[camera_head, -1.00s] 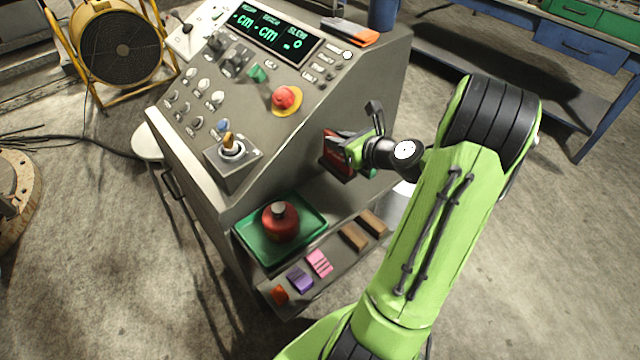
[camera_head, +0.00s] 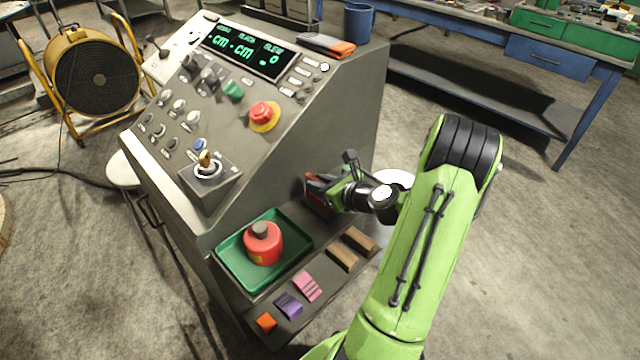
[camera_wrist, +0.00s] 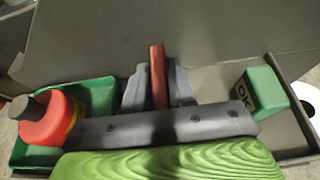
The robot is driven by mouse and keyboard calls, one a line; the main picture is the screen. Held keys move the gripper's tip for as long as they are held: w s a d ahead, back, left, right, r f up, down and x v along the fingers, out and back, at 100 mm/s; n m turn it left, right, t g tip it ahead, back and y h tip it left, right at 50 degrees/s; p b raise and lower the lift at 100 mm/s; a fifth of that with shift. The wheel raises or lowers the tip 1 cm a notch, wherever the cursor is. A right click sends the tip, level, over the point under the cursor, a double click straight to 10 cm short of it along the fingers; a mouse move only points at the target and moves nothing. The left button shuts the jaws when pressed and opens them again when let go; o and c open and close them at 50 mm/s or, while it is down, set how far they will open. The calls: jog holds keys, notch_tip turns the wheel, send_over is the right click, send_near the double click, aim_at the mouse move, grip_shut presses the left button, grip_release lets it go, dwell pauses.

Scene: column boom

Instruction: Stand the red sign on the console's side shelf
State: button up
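The red sign (camera_head: 316,200) is a thin plate at the console's right side, partly hidden by my gripper in the head view. In the wrist view the sign (camera_wrist: 158,76) shows edge-on as a narrow red strip between the two grey fingers. My gripper (camera_wrist: 159,92) is shut on it. In the head view my gripper (camera_head: 328,190) is low beside the console wall, over the back part of the side shelf (camera_head: 318,312). Whether the sign's lower edge touches the shelf is hidden.
A green tray (camera_head: 228,262) holding a red bottle (camera_head: 263,243) lies left of the sign. Brown blocks (camera_head: 342,257) and small orange, purple and pink pieces (camera_head: 308,286) lie nearer the shelf's front. A green OK block (camera_wrist: 262,92) stands right of the fingers in the wrist view.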

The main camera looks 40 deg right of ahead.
jog(key=o, duration=0.3)
jog(key=shift+o, duration=0.2)
jog(key=shift+r, duration=0.15)
jog(key=p+v, duration=0.3)
jog(key=v, duration=0.9)
jog(key=w+a+r+n+g+y, duration=0.2)
jog(key=a+n+g, duration=0.1)
jog(key=a+n, duration=0.6)
jog(key=w+a+r+n+g+y, duration=0.1)
jog(key=a+n+g, duration=0.3)
jog(key=a+n, duration=0.4)
jog(key=s+a+r+n+h, duration=0.1)
jog(key=s+a+r+n, duration=0.3)
jog(key=n, duration=0.5)
jog(key=s+a+r+n+g+h, duration=0.1)
jog(key=s+a+r+n, duration=0.3)
jog(key=s+n, duration=0.4)
jog(key=shift+a+r+n+h+b, duration=0.3)
jog(key=shift+a+r+n+h, duration=0.1)
jog(key=shift+a+n+h, duration=0.35)
